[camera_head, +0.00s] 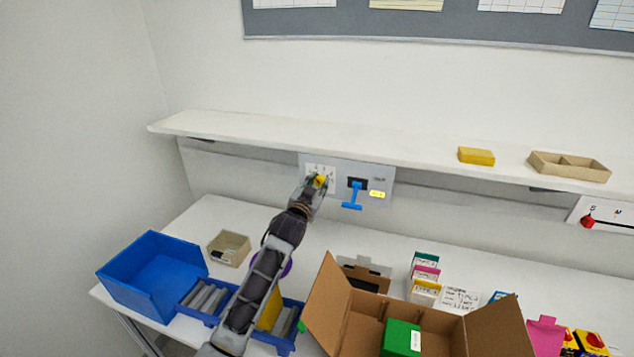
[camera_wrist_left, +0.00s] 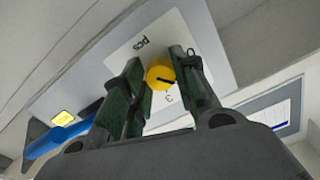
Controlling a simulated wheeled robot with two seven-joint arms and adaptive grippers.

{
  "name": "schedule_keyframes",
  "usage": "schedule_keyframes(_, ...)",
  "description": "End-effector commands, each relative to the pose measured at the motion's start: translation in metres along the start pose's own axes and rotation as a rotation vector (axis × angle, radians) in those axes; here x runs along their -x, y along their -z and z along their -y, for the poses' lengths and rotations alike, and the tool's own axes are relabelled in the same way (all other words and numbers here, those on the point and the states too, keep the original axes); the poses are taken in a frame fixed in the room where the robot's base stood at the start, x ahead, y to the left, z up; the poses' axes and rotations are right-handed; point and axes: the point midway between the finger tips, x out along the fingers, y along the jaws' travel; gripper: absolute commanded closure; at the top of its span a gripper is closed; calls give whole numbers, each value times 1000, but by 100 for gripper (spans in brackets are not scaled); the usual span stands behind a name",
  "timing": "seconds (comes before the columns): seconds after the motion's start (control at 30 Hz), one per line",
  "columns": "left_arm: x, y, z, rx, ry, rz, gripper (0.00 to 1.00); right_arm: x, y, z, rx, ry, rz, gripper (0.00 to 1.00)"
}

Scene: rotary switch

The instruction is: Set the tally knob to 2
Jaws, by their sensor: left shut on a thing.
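The yellow round knob (camera_head: 320,180) sits on a white dial plate on the grey wall panel (camera_head: 309,166), under the shelf. In the left wrist view the knob (camera_wrist_left: 158,75) has a dark pointer mark, and "pcs" and a "3" are printed on the plate (camera_wrist_left: 143,45). Other dial marks are hidden or too small to read. My left gripper (camera_head: 317,184) reaches up to the panel. In the left wrist view its fingers (camera_wrist_left: 157,70) are on either side of the knob, shut on it. My right gripper is not in view.
A blue lever (camera_head: 353,194) and a yellow label (camera_head: 377,195) are right of the knob. The shelf (camera_head: 260,129) overhangs the panel. Below, a blue bin (camera_head: 150,273), a beige box (camera_head: 229,248) and an open carton (camera_head: 345,320) stand on the table. A red knob (camera_head: 588,222) is far right.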

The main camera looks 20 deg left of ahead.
Motion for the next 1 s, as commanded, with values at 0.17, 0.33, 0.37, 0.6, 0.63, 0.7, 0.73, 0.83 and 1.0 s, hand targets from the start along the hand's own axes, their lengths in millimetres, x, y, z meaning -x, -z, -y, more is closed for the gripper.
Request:
schedule_keyframes(0.17, 0, 1, 1, -137, -1, 3, 95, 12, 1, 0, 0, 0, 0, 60)
schedule_keyframes(0.33, 0, 1, 1, -243, -1, 2, 95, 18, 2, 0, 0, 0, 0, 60)
schedule_keyframes(0.37, 0, 1, 1, -257, -1, 2, 95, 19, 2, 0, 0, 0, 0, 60)
schedule_keyframes(0.6, 0, 1, 1, -326, 0, 0, 95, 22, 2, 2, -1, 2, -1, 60)
schedule_keyframes(0.63, 0, 0, 1, -330, 0, 0, 95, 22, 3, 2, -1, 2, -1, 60)
schedule_keyframes(0.7, 0, 0, 1, -334, 0, 0, 95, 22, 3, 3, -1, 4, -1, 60)
schedule_keyframes(0.73, 0, 0, 1, -335, 0, 0, 95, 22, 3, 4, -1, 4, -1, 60)
schedule_keyframes(0.83, 0, 0, 1, -335, 0, 0, 95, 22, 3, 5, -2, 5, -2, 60)
schedule_keyframes(1.0, 0, 0, 1, -334, 0, 0, 95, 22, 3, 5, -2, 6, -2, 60)
